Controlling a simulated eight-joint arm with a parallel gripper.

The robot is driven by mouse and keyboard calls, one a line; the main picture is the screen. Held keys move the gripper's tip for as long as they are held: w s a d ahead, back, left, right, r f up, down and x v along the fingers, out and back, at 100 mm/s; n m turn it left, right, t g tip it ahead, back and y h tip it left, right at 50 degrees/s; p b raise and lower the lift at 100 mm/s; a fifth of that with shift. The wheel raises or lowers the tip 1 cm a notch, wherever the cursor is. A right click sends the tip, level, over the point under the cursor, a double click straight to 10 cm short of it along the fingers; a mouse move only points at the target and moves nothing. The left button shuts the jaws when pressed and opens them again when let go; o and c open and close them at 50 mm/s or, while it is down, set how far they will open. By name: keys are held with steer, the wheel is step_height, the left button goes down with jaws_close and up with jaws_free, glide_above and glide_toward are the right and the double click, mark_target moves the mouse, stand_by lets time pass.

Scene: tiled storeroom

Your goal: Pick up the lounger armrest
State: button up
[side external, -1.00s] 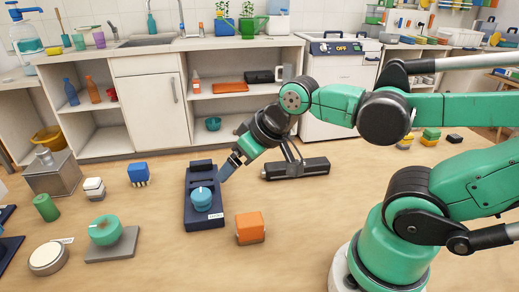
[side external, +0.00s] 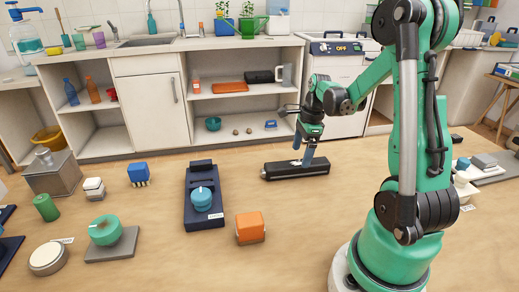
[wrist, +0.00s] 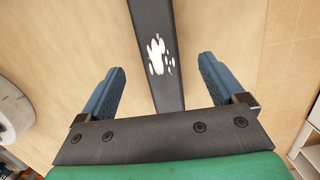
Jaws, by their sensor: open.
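The lounger armrest is most likely the long black bar (side external: 275,173) lying on the table in the middle of the side view. In the wrist view the black bar (wrist: 168,95) runs between my two blue fingers, with white patches on its top. My gripper (side external: 308,160) points down at the right half of the bar. In the wrist view my gripper (wrist: 161,65) is open, with a gap between the bar and each finger. I cannot tell how far the fingertips are above the table.
A dark blue device with a light blue knob (side external: 202,196) lies left of the bar. An orange block (side external: 249,227) stands in front. A blue block (side external: 138,172) and a green cylinder (side external: 46,207) are further left. White cabinets (side external: 148,110) stand behind. The table around the bar is clear.

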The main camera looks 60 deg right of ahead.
mark_target(298, 163)
steer(key=shift+w+a+f, duration=0.15)
steer(key=shift+f, duration=1)
steer(key=shift+w+a+f, duration=0.1)
steer(key=shift+f, duration=1)
jaws_close()
